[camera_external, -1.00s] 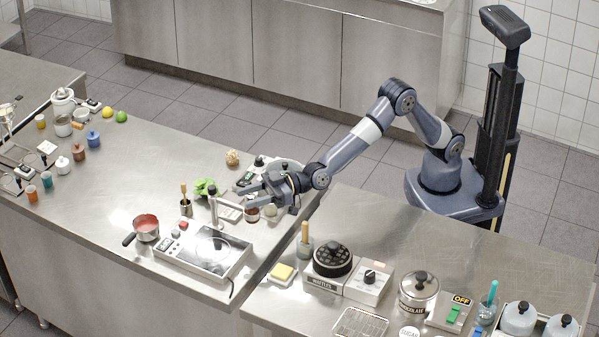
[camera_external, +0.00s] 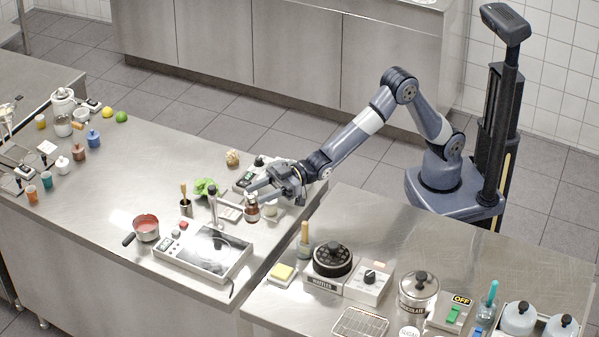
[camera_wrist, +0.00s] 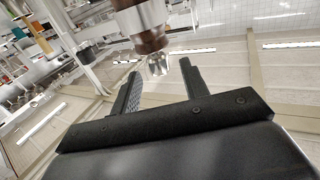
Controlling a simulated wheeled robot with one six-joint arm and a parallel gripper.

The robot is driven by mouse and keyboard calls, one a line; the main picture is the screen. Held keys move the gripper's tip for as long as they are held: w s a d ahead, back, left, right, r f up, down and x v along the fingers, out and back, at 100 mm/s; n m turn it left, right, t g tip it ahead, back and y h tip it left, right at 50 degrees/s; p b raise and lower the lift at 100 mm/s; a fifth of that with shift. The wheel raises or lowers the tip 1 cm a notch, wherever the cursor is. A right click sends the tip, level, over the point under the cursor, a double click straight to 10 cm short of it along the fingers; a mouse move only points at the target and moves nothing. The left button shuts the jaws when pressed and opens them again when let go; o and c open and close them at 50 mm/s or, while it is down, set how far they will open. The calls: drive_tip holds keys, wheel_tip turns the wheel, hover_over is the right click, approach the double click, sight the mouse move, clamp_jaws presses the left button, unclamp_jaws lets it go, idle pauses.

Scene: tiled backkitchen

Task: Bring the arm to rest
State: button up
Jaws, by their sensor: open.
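My gripper (camera_external: 256,187) is open and empty above the steel counter (camera_external: 130,185) on the left, with its fingers pointing left. My arm reaches down to it in a bent shape from my base at the right. In the wrist view my gripper (camera_wrist: 160,80) shows two dark fingers apart with nothing held between them. A small reddish-brown jar (camera_external: 251,209) stands just below the fingers in the external view. A brown and clear object (camera_wrist: 150,42) shows beyond the fingertips in the wrist view; I cannot tell whether it is that jar.
A hot plate (camera_external: 203,252), a red-filled saucepan (camera_external: 146,228), a green plant (camera_external: 205,187) and a scale (camera_external: 247,180) surround the gripper. The right counter (camera_external: 400,225) holds a waffle maker (camera_external: 331,261) and a steel pot (camera_external: 418,291). Its rear part is clear.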

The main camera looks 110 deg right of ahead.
drive_tip(key=shift+v, duration=1.4)
drive_tip(key=shift+o, duration=0.3)
